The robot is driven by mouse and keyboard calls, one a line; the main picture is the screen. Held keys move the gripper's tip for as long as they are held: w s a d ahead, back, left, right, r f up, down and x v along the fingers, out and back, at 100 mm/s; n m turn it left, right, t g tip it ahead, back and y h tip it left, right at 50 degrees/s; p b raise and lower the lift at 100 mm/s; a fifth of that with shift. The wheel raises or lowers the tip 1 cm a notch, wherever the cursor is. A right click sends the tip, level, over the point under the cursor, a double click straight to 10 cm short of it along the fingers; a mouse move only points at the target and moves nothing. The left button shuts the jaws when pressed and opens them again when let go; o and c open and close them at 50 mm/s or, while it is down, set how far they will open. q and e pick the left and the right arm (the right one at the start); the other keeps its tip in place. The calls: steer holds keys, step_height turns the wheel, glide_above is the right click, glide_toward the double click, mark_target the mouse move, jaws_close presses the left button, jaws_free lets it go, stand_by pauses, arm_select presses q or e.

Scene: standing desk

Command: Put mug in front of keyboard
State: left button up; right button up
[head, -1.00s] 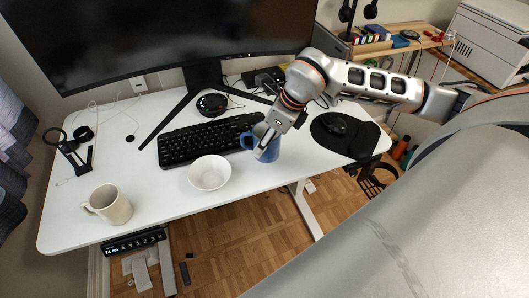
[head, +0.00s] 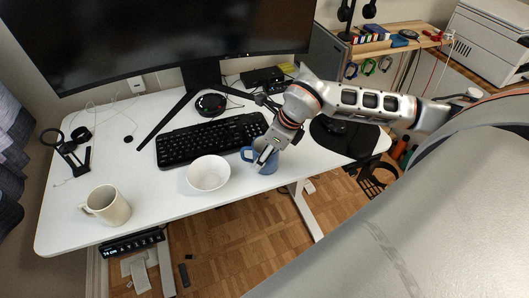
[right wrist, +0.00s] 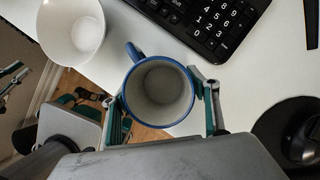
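A blue mug (head: 266,162) stands upright at the front right corner of the black keyboard (head: 212,138), right of a white bowl (head: 208,173). In the right wrist view I look down into the empty mug (right wrist: 158,96), its handle toward the upper left. My right gripper (head: 264,156) has a finger on either side of the mug and appears shut on it. A beige mug (head: 107,206) stands at the desk's front left. Dark linkage with teal pads, likely my left gripper (right wrist: 12,84), shows at the left edge of the right wrist view, too partial to judge.
The white desk (head: 150,205) has free room between the beige mug and the bowl. A monitor (head: 150,35) stands at the back. A mouse on a dark mat (head: 362,143) lies right. The desk's front edge is close to the blue mug and bowl.

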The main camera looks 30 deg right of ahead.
stand_by(0.3)
steer(key=shift+r, duration=0.3)
steer(key=v, duration=1.1)
steer(key=shift+r, duration=0.4)
steer(key=shift+s+d, duration=0.1)
